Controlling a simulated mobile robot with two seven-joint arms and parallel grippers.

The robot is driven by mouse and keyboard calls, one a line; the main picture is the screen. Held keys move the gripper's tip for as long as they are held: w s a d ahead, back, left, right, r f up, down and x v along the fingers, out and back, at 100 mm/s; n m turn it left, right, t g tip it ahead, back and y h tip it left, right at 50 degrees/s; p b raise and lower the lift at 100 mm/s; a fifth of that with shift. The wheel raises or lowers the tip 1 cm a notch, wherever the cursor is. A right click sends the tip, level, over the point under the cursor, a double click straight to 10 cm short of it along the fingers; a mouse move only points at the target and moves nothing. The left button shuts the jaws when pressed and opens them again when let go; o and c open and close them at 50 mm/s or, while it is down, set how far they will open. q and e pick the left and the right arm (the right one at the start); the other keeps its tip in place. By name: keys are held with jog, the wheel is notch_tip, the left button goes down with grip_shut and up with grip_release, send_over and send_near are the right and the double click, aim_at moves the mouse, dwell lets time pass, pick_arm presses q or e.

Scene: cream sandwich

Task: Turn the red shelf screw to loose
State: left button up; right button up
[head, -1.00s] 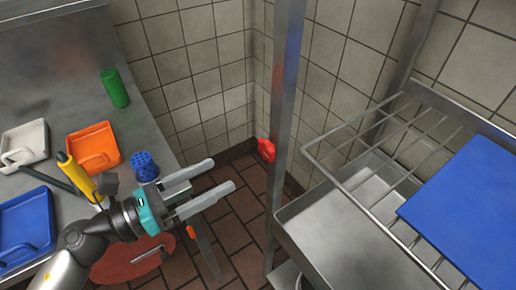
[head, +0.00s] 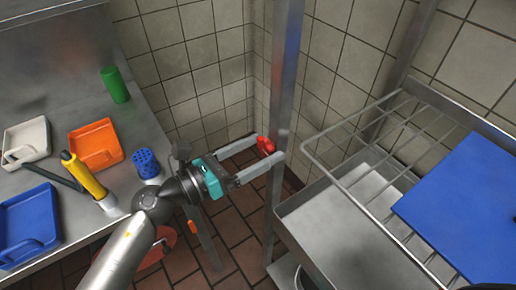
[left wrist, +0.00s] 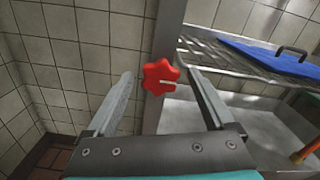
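The red shelf screw (head: 266,145) is a lobed knob on the upright metal shelf post (head: 284,90). In the left wrist view the red screw (left wrist: 160,77) shows face-on with a pale mark to the right of its centre. My left gripper (head: 266,147) is open, with its two fingers reaching to either side of the screw. In the left wrist view the fingers (left wrist: 158,85) are spread wide, with gaps to the screw on both sides. I cannot tell whether the fingertips reach the screw's depth. My right gripper is not in view.
A wire rack (head: 350,155) and metal shelf (head: 310,215) stand right of the post, with a blue board (head: 460,205) on the rack. The steel counter (head: 100,195) at left holds trays, a green bottle (head: 115,85) and a blue perforated cup (head: 146,163).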

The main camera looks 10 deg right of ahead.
pick_arm(q)
jog(key=c, duration=1.3)
